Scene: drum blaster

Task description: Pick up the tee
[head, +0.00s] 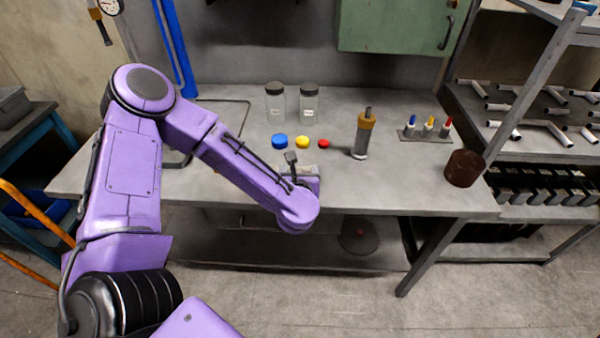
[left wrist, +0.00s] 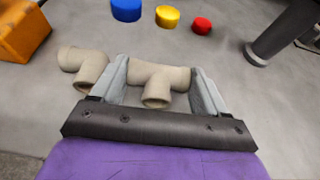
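The tee (left wrist: 158,80), a beige pipe fitting with its branch opening toward me, lies between the two fingers of my left gripper (left wrist: 160,82) in the left wrist view. The fingers stand at the two ends of its run and partly cover them. Whether they press on it or only stand around it cannot be told. The tee looks to be at the level of the grey tabletop. In the head view my left gripper (head: 306,182) is low over the bench near its front edge, mostly hidden by my arm, which also hides the tee. My right gripper does not show.
Blue (head: 280,141), yellow (head: 302,142) and red (head: 324,144) caps sit behind the gripper. A grey cylinder with orange top (head: 361,135) stands to the right.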

